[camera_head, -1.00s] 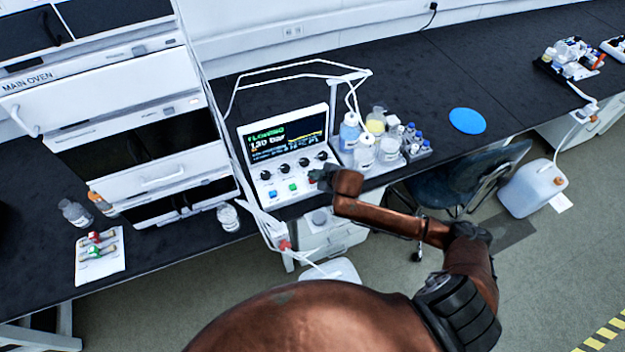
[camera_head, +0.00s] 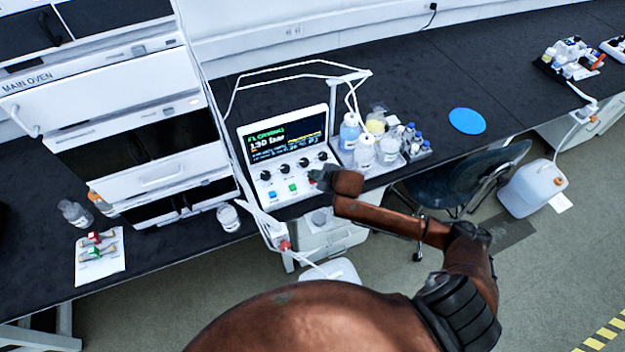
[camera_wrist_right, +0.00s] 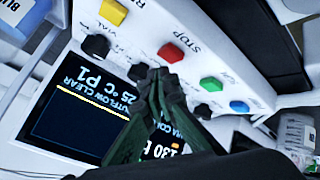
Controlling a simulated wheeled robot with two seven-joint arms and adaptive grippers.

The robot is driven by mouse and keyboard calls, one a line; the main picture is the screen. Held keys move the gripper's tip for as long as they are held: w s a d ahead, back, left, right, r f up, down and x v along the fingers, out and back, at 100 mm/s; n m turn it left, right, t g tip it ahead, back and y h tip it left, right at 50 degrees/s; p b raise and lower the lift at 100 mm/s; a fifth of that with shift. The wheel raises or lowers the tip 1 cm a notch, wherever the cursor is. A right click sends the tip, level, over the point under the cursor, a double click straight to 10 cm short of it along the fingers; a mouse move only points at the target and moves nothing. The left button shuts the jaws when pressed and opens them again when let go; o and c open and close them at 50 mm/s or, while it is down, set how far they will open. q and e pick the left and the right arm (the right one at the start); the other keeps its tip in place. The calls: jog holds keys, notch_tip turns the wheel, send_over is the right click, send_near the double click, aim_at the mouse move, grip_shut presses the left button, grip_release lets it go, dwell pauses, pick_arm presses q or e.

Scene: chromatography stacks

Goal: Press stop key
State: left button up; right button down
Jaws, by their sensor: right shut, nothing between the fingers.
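The stop key is the red key (camera_wrist_right: 170,53) with the STOP label beside it in the right wrist view. My right gripper (camera_wrist_right: 163,76) is shut and empty, its fingertips just beside the red key. I cannot tell whether they touch it. In the head view my right gripper (camera_head: 318,178) is at the right front of the white control unit (camera_head: 262,178), and the red key is hidden there. The row also has a yellow key (camera_wrist_right: 112,12), a green key (camera_wrist_right: 211,84) and a blue key (camera_wrist_right: 239,107). My left gripper is not in view.
Black knobs (camera_wrist_right: 96,47) stand between the keys and the lit screen (camera_head: 284,137). Bottles (camera_head: 363,152) in a tray stand right of the unit. A tall white oven stack (camera_head: 150,150) stands to its left. White tubing runs around the unit.

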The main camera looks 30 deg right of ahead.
jog(key=shift+f, duration=0.1)
jog(key=shift+f, duration=0.25)
jog(key=shift+f, duration=0.65)
dwell(0.9)
jog(key=shift+r+p, duration=1)
jog(key=shift+p, duration=0.25)
notch_tip(320, 180, up, 5)
jog(key=p, duration=0.5)
jog(key=shift+r+p, duration=0.1)
jog(key=shift+p, duration=0.2)
